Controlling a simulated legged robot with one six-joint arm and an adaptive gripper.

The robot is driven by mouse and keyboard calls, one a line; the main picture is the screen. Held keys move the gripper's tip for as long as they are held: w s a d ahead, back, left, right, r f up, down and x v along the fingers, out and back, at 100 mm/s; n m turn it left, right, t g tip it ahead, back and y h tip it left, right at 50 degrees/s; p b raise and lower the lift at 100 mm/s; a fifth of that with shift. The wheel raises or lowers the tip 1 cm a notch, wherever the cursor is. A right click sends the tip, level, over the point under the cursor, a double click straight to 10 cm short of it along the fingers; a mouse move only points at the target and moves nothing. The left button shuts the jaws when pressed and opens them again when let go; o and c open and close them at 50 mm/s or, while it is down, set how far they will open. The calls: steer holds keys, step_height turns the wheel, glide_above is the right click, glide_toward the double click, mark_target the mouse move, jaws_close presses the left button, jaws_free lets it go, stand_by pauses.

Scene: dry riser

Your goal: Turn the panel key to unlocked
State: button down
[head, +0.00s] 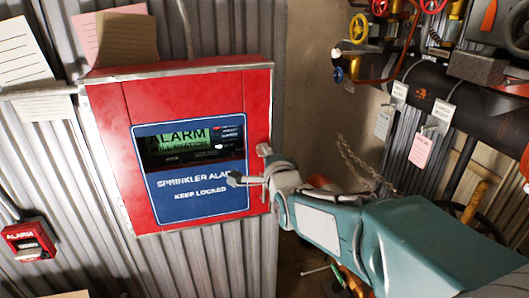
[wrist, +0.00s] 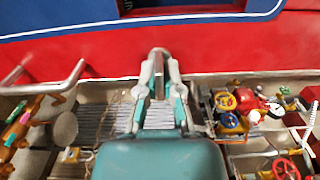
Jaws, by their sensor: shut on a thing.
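The red alarm panel (head: 257,100) hangs on a corrugated wall in the head view. Its blue face (head: 160,212) reads "SPRINKLER ALARM" and "KEEP LOCKED", with a lit green display above. My gripper (head: 250,174) is at the panel's right edge. In the wrist view my gripper (wrist: 158,58) points at the red panel side (wrist: 215,48), its fingertips close together on a small thing at the panel edge. That thing, apparently the panel key, is mostly hidden by the fingers, and its turned position cannot be made out.
A red alarm pull box (head: 30,241) is on the wall at lower left. Paper notes (head: 125,38) are above the panel. Pipes with hanging tags (head: 422,148) and valve wheels (head: 358,28) crowd the right. A bent metal bar (wrist: 45,86) is left of the gripper in the wrist view.

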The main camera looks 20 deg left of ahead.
steer(key=shift+d+f, duration=0.1)
steer(key=shift+f, duration=0.2)
steer(key=c, duration=0.8)
jaws_free()
steer(key=shift+w, duration=0.1)
steer(key=shift+r, duration=0.1)
steer(key=v, duration=1.2)
